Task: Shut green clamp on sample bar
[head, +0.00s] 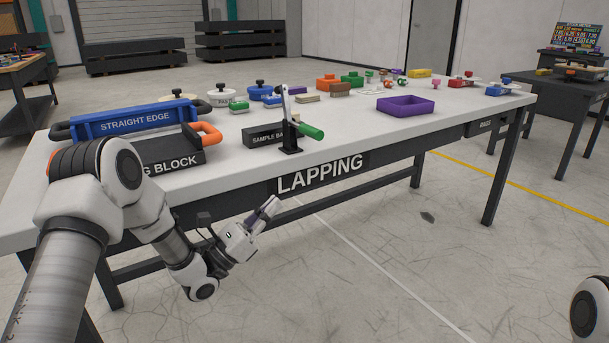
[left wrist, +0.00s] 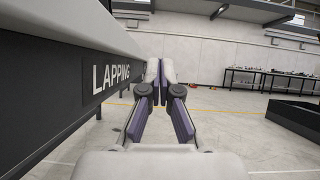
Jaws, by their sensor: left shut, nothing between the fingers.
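The green clamp (head: 290,122) stands on the white lapping table near its front edge in the head view. Its green handle (head: 311,131) points to the right and slightly down over the edge, and a metal arm stands upright. The dark sample bar (head: 265,135) lies just left of the clamp base, its label partly hidden by the clamp. My left gripper (head: 271,205) is below the tabletop, in front of the table and apart from the clamp. It is shut and empty, and its fingers (left wrist: 158,82) meet in the left wrist view. My right gripper is not in view.
The table's front edge (head: 350,160) lies above my left gripper. A blue straight edge (head: 135,120) and a dark block (head: 175,158) with an orange handle fill the left end. A purple tray (head: 405,113) stands right of the clamp. Open floor (head: 400,250) lies in front.

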